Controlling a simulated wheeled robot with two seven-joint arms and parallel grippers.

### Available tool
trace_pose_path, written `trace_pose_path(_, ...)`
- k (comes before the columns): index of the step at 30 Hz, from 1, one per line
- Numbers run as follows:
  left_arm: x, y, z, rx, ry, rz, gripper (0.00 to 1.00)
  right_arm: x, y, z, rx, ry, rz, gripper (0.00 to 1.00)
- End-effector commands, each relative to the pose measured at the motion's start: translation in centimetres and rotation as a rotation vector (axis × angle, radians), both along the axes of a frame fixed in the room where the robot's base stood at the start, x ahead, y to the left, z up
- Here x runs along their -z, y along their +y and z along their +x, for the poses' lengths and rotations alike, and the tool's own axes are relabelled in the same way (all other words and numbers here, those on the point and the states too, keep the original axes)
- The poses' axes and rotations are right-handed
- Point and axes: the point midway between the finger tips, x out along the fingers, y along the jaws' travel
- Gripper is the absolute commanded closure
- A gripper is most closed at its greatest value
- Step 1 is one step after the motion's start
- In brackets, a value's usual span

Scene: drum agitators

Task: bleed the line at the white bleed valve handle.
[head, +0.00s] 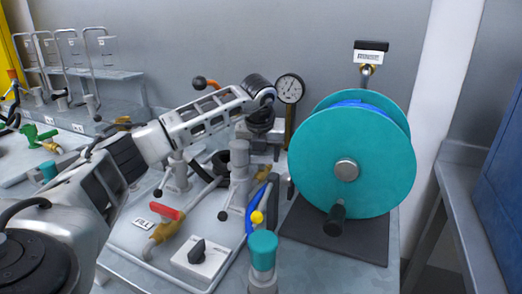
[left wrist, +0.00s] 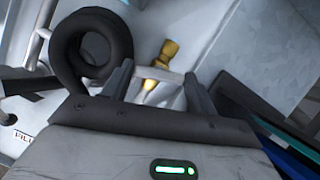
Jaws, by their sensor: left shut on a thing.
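A brass valve body (left wrist: 168,52) shows just beyond the handle, and brass also shows below the gripper in the head view (head: 263,172). The handle itself is mostly hidden by the gripper in the head view. My right gripper is not in view.
A large teal reel (head: 325,165) stands close on the right. A dial gauge (head: 289,88) is behind the gripper. A red-handled valve (head: 168,211), a switch box (head: 202,257) and a teal-capped post (head: 263,245) are in front. A black coil (left wrist: 90,50) lies beside the fingers.

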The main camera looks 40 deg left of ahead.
Motion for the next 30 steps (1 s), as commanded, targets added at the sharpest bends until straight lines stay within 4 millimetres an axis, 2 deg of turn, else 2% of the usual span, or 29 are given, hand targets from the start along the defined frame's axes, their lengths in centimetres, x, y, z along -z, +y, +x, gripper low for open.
trace_pose_path(30, -0.30, -0.25, 0.58, -0.955, -0.002, 0.001, 0.65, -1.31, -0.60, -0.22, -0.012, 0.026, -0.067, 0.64)
